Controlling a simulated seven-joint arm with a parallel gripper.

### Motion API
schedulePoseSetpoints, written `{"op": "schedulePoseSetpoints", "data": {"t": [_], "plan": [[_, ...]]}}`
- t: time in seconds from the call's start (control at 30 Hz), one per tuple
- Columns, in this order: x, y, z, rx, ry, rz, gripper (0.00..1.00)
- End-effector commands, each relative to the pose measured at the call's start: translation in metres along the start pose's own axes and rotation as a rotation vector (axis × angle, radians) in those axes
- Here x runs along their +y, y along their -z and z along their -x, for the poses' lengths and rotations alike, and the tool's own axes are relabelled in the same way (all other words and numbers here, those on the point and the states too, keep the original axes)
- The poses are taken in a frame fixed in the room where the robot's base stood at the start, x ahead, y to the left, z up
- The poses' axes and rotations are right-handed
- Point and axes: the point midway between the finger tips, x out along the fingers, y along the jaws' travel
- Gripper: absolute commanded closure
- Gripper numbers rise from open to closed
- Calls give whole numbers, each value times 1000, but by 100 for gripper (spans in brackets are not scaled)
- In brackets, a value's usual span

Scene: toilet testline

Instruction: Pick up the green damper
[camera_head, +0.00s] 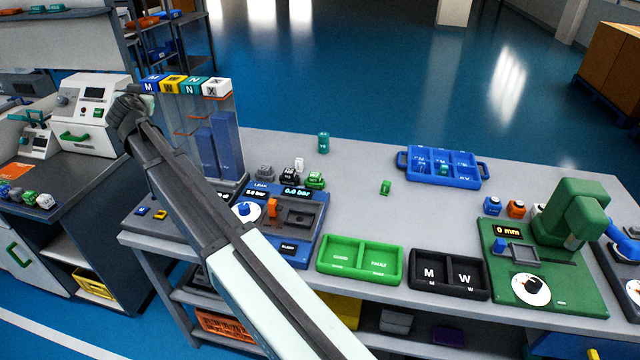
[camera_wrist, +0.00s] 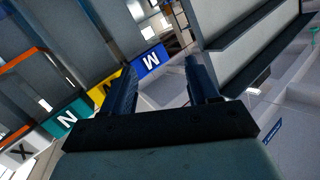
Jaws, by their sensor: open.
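A small green part (camera_head: 385,187), which may be the green damper, stands alone on the grey table, right of the middle in the head view. Another green part (camera_head: 315,180) stands behind the blue leak tester, beside black, grey and white parts. I cannot tell for sure which one is the damper. My gripper (camera_wrist: 162,82) is open and empty. In the head view it is at the upper left, by the lettered blocks and far from both green parts. Neither green part is recognisable in the wrist view.
Lettered blocks (camera_head: 187,86) top a clear stand with blue columns. A teal cylinder (camera_head: 323,143), a blue tray (camera_head: 412,177), a green tray (camera_head: 322,268), a black tray (camera_head: 448,292) and a green press (camera_head: 583,215) stand on the table. Its middle is mostly free.

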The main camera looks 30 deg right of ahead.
Motion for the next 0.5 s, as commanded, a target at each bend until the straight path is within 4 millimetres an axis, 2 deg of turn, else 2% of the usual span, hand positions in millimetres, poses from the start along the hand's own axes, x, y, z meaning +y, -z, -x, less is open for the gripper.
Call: {"op": "schedulePoseSetpoints", "data": {"t": [0.03,0.1,0.17,0.2,0.3,0.4,0.5], "plan": [[10,41,-7,61,16,-15,40],[23,92,-10,144,46,-27,40],[35,133,-11,209,69,-33,40],[45,160,-11,252,81,-30,40],[73,217,-8,342,99,-11,40],[102,257,-4,407,97,30,40],[136,281,-1,448,69,100,40]]}}
